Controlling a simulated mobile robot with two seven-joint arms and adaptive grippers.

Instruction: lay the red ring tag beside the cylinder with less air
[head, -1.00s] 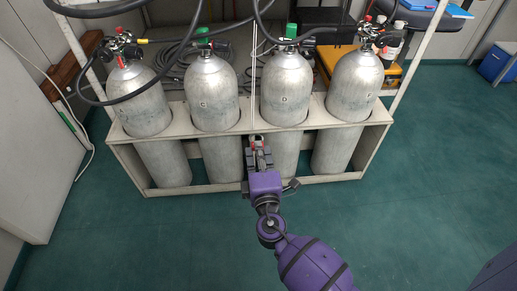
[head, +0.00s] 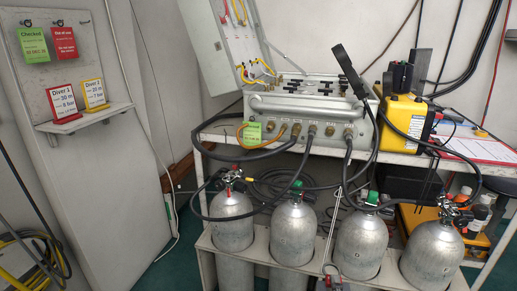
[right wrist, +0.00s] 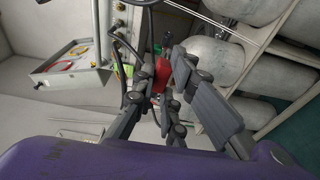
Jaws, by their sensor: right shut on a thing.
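Several grey air cylinders stand upright in the rack (head: 395,289): far left (head: 231,225), second (head: 293,235), third (head: 360,246) and far right (head: 432,258). My right gripper (head: 329,280) is at the bottom edge of the head view, in front of the rack between the second and third cylinders. In the right wrist view it is shut on a small red thing (right wrist: 160,75), which may be the red ring tag; the fingers hide most of it. Cylinders lie at the right of that view. I cannot read any cylinder's pressure. My left gripper is not in view.
A grey air panel (head: 305,110) with hoses sits on the bench above the cylinders. A yellow case (head: 404,120) stands to its right. At left, a board holds a green tag (head: 34,44) and red "Out of use" tag (head: 64,42); cards (head: 62,103) stand on its shelf.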

